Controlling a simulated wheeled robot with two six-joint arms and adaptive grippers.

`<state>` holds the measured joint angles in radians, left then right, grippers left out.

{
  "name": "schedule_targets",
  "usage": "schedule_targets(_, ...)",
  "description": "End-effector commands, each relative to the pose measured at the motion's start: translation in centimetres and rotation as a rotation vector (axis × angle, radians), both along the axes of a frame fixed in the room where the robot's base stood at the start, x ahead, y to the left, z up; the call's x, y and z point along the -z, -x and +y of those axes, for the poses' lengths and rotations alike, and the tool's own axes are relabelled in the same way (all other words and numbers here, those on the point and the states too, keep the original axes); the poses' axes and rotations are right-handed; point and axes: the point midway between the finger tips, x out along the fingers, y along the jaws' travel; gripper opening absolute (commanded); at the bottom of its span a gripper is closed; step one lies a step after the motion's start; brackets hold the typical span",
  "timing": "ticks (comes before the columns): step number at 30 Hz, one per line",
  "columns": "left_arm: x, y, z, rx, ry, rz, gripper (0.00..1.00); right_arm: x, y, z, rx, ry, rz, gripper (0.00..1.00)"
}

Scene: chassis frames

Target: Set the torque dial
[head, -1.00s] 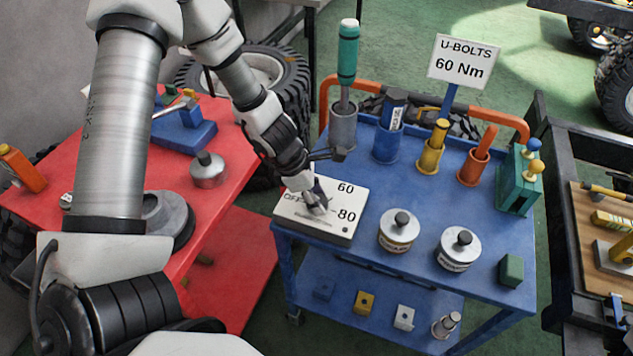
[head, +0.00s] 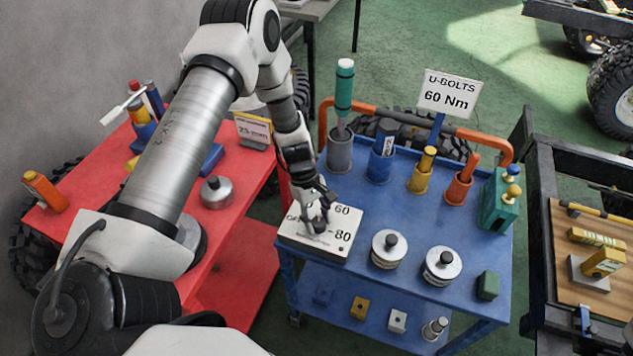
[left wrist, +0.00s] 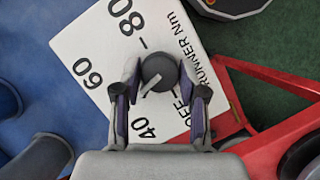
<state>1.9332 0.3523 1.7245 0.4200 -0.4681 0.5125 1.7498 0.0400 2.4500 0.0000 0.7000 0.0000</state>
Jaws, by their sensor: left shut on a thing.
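The white torque box (head: 347,222) lies on the front left corner of the blue cart's top, marked OFF, 40, 60 and 80. It also shows in the left wrist view (left wrist: 90,45). Its round dark dial knob (left wrist: 158,68) sits between the two fingers of my left gripper (head: 318,222), which is shut on it. A thin pale pointer on the knob slants down-left in the wrist view, seemingly between 40 and 60; its exact setting is hard to tell. A sign (head: 449,92) at the cart's back reads U-BOLTS 60 Nm. My right gripper is out of view.
The blue cart top (head: 400,215) also holds two round tins (head: 389,249), several coloured cups with tools (head: 378,160), a green holder (head: 497,200) and a green block (head: 487,285). A red table (head: 245,205) stands left, a dark-framed bench (head: 540,230) right.

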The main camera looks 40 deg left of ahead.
Motion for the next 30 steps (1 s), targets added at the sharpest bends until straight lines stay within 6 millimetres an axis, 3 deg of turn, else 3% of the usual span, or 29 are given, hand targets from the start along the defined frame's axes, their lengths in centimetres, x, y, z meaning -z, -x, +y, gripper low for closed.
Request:
schedule_targets(18, 0.3, -0.1, -0.2, 0.549, 0.002, 0.004, 0.07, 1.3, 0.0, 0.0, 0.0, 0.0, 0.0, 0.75)
schedule_targets(30, 0.2, 0.0, -0.3, 0.717, 0.002, 0.005, 0.07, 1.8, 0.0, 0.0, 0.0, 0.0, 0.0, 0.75)
